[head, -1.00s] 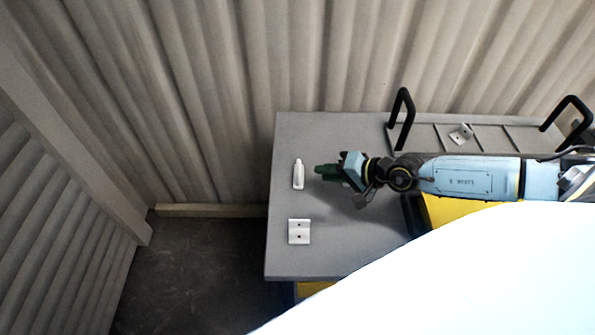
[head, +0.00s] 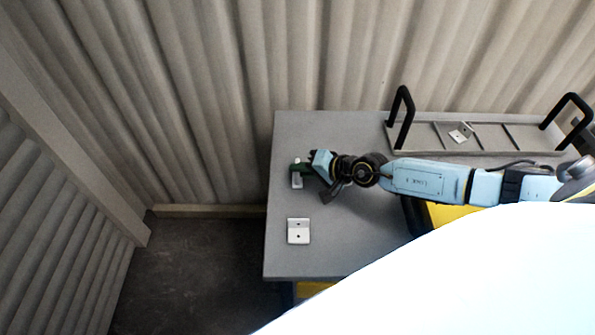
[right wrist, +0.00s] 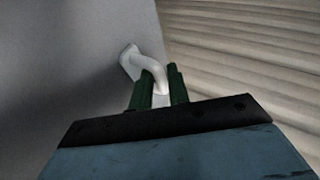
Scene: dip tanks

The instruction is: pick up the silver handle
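The silver handle (head: 297,181) is a pale, bent bar at the left end of the grey table, partly hidden by my right gripper in the head view. My right gripper (head: 301,169) has its green fingers at the handle. In the right wrist view, the handle (right wrist: 150,67) runs from its pale foot down between the two fingers (right wrist: 160,90). The fingers sit close on both sides of the bar, with no clear gap, so the gripper looks shut on it. The handle's foot appears still against the table. My left gripper is not in view.
Corrugated walls rise behind and left.

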